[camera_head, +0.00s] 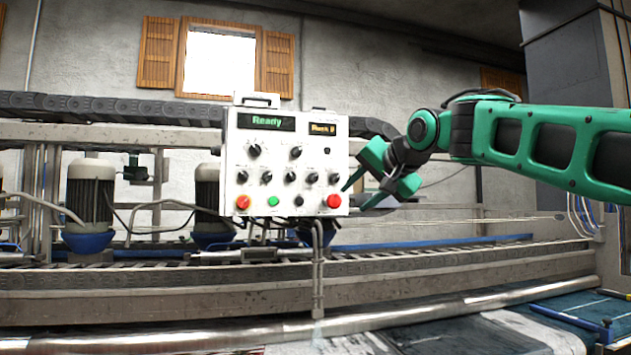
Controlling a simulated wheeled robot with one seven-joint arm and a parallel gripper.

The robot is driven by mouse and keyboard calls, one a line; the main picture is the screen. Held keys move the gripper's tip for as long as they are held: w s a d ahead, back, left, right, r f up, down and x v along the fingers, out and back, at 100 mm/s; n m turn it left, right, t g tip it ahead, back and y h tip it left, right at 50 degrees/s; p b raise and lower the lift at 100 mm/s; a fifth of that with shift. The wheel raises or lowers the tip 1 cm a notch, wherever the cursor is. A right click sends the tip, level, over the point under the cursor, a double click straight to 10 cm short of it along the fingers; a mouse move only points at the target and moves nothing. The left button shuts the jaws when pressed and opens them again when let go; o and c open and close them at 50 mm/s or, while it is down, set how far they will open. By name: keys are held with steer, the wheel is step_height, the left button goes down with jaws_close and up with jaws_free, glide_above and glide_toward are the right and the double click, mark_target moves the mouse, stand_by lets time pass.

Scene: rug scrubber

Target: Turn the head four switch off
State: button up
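The white control box (287,165) stands on a post in the middle of the view. It has a row of several small black switches, and one of the right-hand ones (312,177) is visible. Their labels are too small to read, so I cannot tell which is the head four switch or how it is set. My green gripper (354,198) is at the box's right edge, beside the right end of the switch row. Its two fingers are spread apart with nothing seen between them. I cannot tell whether a fingertip touches the box.
Two larger black knobs, one of them the upper left knob (254,150), sit above the row. Below it are a left red button (243,202), a green button (273,201), a black button (299,200) and a right red button (333,201). A conveyor rail (150,290) runs below.

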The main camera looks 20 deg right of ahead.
steer(key=t+y, duration=0.1)
steer(key=y, duration=0.1)
glide_toward(316, 176)
steer(key=s, duration=0.2)
steer(key=shift+t, duration=0.3)
steer(key=x, duration=1)
steer(key=shift+w+d+f, duration=0.1)
steer(key=shift+w, duration=0.35)
steer(key=shift+c, duration=0.6)
jaws_close()
